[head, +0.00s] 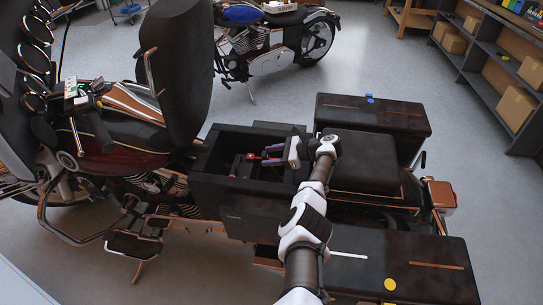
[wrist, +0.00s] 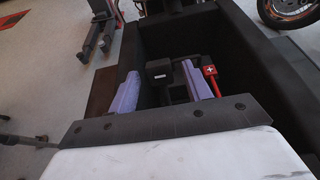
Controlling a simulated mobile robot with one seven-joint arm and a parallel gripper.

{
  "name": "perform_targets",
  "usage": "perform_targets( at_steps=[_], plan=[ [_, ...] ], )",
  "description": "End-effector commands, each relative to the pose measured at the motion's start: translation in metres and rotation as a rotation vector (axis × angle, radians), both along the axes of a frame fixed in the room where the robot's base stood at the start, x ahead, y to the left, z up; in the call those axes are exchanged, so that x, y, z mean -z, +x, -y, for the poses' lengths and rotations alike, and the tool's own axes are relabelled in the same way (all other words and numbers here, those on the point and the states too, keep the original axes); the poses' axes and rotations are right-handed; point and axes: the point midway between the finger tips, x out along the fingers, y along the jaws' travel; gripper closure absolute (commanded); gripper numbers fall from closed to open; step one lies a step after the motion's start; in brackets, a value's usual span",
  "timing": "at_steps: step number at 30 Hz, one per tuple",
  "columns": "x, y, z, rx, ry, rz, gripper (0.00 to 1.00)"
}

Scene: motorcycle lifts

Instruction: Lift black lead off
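My gripper (wrist: 160,90) shows two purple fingers set apart in the wrist view. It reaches down into an open black box on the motorcycle. A black block (wrist: 160,72), which looks like the black lead's end, lies in line with the gap between the fingers. I see no clear contact with it. A red lead end with a white plus (wrist: 209,71) is just right of the right finger. In the head view my gripper (head: 268,160) is over the box's inside, near the red lead (head: 250,157). The black lead is hard to make out there.
The black box (head: 215,190) has raised walls around the gripper. A seat backrest (head: 178,65) stands to its left. Dark side cases (head: 400,265) lie to the right. Another motorcycle (head: 265,45) and shelves with cartons (head: 515,105) are farther back.

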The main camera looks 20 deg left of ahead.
Motion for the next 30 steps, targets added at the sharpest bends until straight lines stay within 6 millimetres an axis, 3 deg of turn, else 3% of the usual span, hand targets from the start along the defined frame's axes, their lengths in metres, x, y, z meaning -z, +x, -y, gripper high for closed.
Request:
perform_targets(
  at_steps=[8,21,30],
  plan=[
    [-0.003,0.003,0.009,0.002,0.001,0.002,0.51],
    [-0.035,0.021,0.095,0.003,0.001,0.002,0.51],
    [-0.048,0.027,0.125,0.000,0.000,0.000,0.51]
  ],
)
